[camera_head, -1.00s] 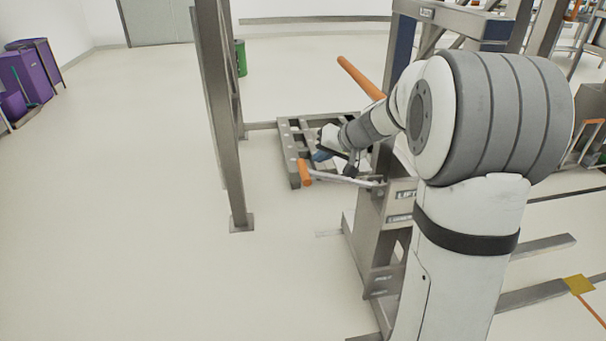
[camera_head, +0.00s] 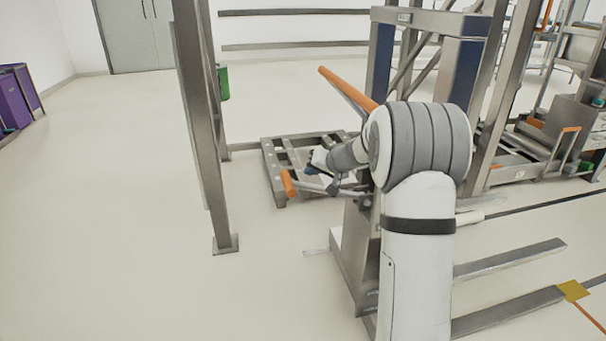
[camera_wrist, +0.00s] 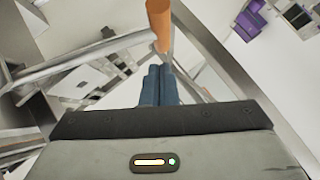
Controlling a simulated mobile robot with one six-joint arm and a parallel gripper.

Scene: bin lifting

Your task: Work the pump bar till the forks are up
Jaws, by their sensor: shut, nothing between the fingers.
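The steel lifter (camera_head: 360,245) stands right of centre. An orange-gripped metal lever (camera_head: 287,184) sticks out left from its mast at about mid height. A longer orange bar (camera_head: 345,88) slants up to the left behind my arm; I cannot tell which of the two is the pump bar. Two low flat steel beams (camera_head: 510,258), perhaps forks, lie near the floor at the right. My gripper (camera_head: 311,170) is shut and empty beside the lever. In the wrist view its blue fingertips (camera_wrist: 158,75) are together, just below an orange grip (camera_wrist: 160,20); contact is unclear.
A slatted metal platform (camera_head: 272,160) lies low behind the lever. A steel post (camera_head: 205,150) stands on the floor left of it. Purple bins (camera_head: 12,100) stand far left, a green bin (camera_head: 223,82) behind the post. The floor at left is clear.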

